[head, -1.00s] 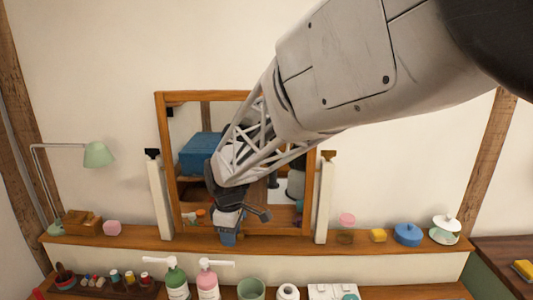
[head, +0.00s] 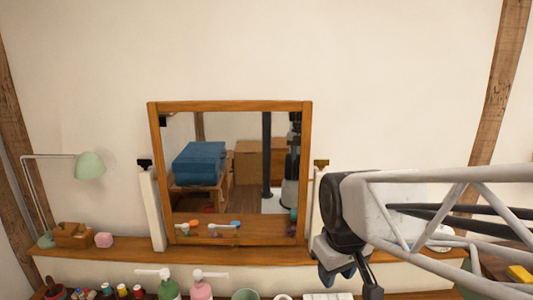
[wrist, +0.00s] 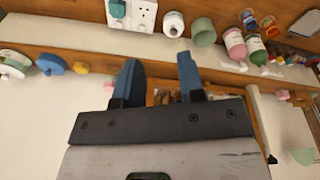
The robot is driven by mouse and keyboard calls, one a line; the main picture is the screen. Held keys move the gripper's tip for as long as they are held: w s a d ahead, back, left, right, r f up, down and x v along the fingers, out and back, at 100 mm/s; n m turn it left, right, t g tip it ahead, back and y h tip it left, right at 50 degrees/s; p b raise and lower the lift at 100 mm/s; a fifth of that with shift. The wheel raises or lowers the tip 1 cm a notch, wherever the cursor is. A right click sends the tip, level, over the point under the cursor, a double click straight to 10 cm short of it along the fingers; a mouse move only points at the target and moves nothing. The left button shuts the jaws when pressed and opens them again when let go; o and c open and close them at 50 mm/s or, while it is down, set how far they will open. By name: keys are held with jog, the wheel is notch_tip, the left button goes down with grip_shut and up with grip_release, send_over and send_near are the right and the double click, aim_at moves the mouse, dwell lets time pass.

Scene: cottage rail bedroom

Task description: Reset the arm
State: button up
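My gripper (head: 338,274) is at the lower right of the head view, in front of the shelf and to the right of the mirror. Its blue fingers point down. The wrist view shows both blue fingers of the gripper (wrist: 159,72) apart, with nothing held between them. My arm reaches in from the right edge of the head view and hides the right part of the shelf.
A lamp (head: 90,165) is at left. A green pump bottle (head: 169,290) and a pink one (head: 201,290) stand in front.

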jog(key=s+d+m, duration=0.4)
jog(key=s+d, duration=0.1)
jog(key=s, duration=0.4)
jog(key=shift+d+f+m+t, duration=0.15)
jog(key=shift+f+m+t, duration=0.15)
jog(key=shift+f, duration=0.15)
dwell(0.7)
